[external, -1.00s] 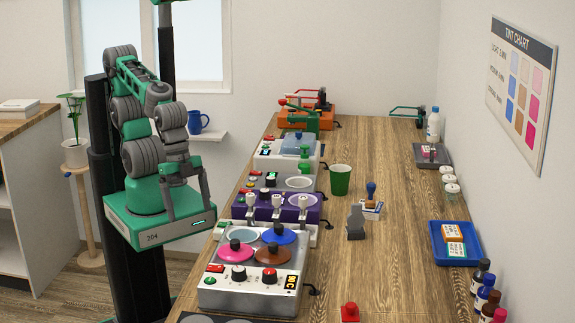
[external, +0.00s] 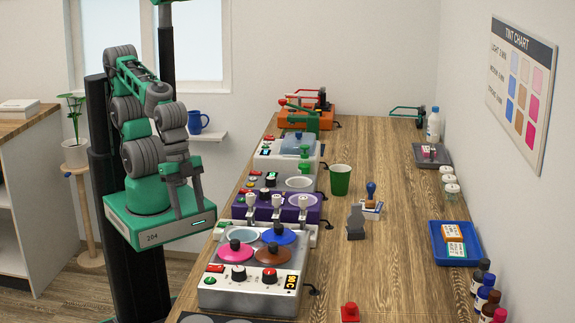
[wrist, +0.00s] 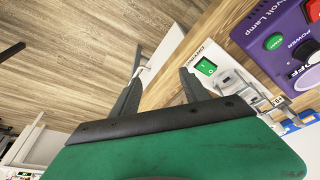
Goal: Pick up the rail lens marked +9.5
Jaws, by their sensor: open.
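I cannot make out a rail lens marked +9.5 in either view. My gripper (external: 190,207) hangs at the left side of the long wooden bench, in front of my own green base. In the wrist view my gripper (wrist: 161,68) is open with nothing between its two grey fingers.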

